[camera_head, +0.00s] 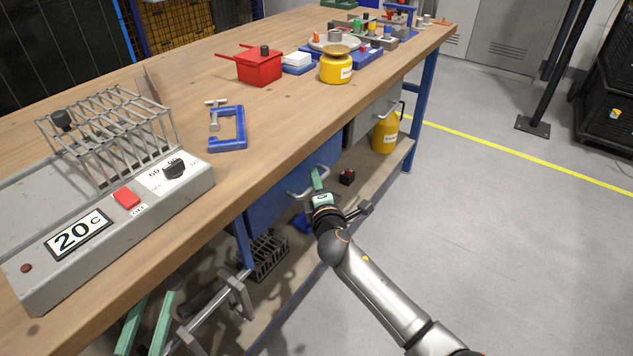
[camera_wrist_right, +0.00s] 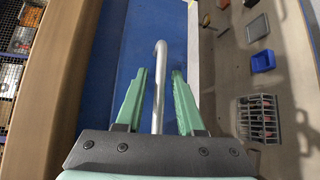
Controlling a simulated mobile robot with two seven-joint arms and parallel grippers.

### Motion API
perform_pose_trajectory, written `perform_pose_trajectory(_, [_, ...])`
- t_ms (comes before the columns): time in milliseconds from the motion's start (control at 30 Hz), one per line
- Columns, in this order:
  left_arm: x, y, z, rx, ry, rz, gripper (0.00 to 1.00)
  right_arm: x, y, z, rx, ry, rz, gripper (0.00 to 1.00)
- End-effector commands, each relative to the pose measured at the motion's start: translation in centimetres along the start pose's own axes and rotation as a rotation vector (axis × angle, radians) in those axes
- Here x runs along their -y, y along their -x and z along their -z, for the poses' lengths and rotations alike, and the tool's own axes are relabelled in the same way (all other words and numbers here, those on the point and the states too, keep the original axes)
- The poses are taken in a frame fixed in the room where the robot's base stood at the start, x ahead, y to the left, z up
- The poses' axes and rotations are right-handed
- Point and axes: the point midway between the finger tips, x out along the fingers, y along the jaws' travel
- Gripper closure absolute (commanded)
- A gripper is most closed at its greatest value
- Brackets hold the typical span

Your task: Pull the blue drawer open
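The blue drawer (camera_head: 268,206) sits under the front edge of the wooden bench, with a silver bar handle (camera_head: 293,194) on its front. It looks closed, though my right arm partly covers it. In the right wrist view the blue front (camera_wrist_right: 118,62) fills the middle and the handle bar (camera_wrist_right: 160,75) stands between the green fingers. My right gripper (camera_wrist_right: 159,72) is open around the handle, with a gap on each side. It also shows at the handle in the head view (camera_head: 316,178). My left gripper (camera_head: 158,295) is low at the bottom left, its green fingers apart and empty.
A grey drawer (camera_head: 372,118) with its own handle is to the right. The lower shelf holds a yellow container (camera_head: 385,134), a small red-topped black item (camera_head: 347,177) and a wire rack (camera_head: 268,256). A blue clamp (camera_head: 228,130) lies on the bench above. The floor in front is clear.

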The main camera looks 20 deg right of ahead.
Motion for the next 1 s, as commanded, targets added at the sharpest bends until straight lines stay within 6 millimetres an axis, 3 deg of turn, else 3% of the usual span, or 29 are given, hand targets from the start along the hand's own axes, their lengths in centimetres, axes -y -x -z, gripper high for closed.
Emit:
perform_pose_trajectory(33, [0.01,-0.01,0.0,0.0,0.0,0.0,0.64,0.01,0.0,0.0,0.0,0.0,0.0,0.7])
perform_pose_trajectory(300, [0.01,-0.01,-0.02,0.001,0.0,0.0,0.64,0.01,-0.01,-0.01,0.0,0.0,0.0,1.0])
perform_pose_trajectory(1000, [-0.01,-0.01,-0.04,0.002,0.0,0.0,0.64,-0.02,-0.03,-0.06,0.001,0.0,0.0,1.0])
